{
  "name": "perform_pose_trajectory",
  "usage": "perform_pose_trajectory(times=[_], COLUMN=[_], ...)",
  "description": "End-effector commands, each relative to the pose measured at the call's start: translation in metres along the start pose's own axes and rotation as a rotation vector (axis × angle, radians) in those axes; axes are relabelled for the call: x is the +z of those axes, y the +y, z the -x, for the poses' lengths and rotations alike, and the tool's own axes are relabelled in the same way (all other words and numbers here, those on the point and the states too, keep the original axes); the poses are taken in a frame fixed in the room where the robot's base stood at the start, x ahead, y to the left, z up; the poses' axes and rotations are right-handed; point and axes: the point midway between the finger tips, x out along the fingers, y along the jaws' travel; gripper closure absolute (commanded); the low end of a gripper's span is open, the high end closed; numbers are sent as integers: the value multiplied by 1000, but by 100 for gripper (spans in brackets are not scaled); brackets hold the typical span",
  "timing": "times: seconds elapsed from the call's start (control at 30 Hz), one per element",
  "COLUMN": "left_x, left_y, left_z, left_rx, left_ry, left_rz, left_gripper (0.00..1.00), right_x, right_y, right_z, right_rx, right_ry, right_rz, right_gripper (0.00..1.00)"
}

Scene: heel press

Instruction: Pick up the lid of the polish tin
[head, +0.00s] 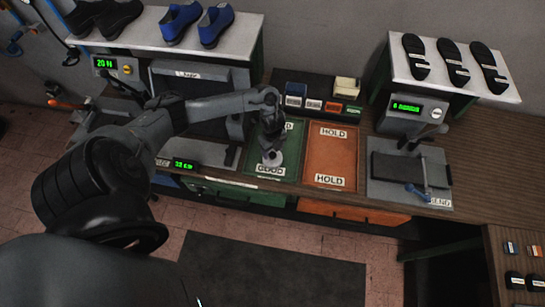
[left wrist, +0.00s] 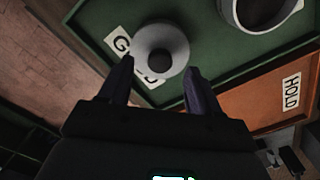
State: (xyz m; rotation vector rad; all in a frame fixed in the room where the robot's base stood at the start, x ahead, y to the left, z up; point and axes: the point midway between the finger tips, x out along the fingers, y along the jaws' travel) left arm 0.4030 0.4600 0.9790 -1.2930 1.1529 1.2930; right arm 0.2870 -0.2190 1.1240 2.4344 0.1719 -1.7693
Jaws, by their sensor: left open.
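The lid (left wrist: 160,48), a pale grey disc with a dark round knob, lies on the green GOOD mat, covering part of the label. It also shows in the head view (head: 271,158), just below my left gripper. My left gripper (left wrist: 157,82) is open and empty, its fingers pointing at the near side of the lid. In the head view the gripper (head: 271,145) hangs over the green mat. The open polish tin (left wrist: 262,12), grey with dark contents, stands at the top of the wrist view, partly cut off. My right gripper is not in view.
The green mat (head: 294,150) adjoins an orange HOLD mat (head: 331,155), which looks empty. Behind them stands a rack of small boxes (head: 315,95). Shoes (head: 198,25) and soles (head: 452,60) lie on shelves.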

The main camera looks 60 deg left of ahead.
Motion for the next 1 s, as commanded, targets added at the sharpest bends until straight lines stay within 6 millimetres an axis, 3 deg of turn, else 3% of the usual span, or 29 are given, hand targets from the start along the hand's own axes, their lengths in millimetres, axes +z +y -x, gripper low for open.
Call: perform_pose_trajectory(times=[0.2,0.5,0.8,1.0], left_x=[-1,0,0,0], left_y=[0,0,0,0], left_z=[-23,-26,-26,-26], left_rx=[1,0,0,0], left_ry=[1,-1,0,0], left_rz=[1,-1,0,0], left_gripper=[37,37,83,85], right_x=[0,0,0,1], right_y=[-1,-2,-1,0], right_z=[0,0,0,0], right_rx=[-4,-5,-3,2], right_ry=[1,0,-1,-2], right_rz=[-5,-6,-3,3], right_gripper=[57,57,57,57])
